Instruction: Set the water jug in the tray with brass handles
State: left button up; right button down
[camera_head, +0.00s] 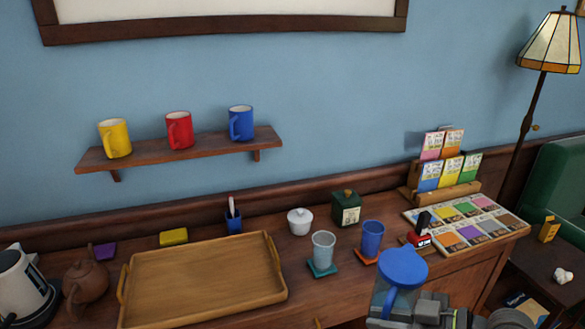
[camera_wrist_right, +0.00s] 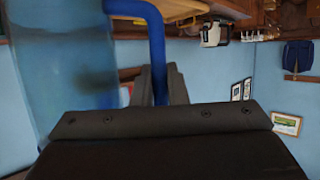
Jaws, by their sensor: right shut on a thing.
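The water jug (camera_head: 402,266) has a clear body and a blue lid and handle. It is at the lower right of the head view, in front of the sideboard's edge. My right gripper (camera_head: 408,302) is shut on the jug's handle. In the right wrist view the clear jug body (camera_wrist_right: 65,60) fills the left, and the blue handle (camera_wrist_right: 152,35) runs down between the fingers of my right gripper (camera_wrist_right: 158,82). The wooden tray (camera_head: 205,280) lies empty on the sideboard, left of the jug, with a raised handle at each end. My left gripper is not in view.
A grey cup (camera_head: 323,250) and a blue cup (camera_head: 372,238) stand on coasters between tray and jug. A red-and-black stamp-like item (camera_head: 420,232) is behind the jug. A brown teapot (camera_head: 86,281) and a kettle (camera_head: 22,285) stand left of the tray.

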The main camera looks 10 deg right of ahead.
aim_at(158, 291)
jog(key=i, duration=0.35)
jog(key=i+u, duration=0.1)
jog(key=u, duration=1.95)
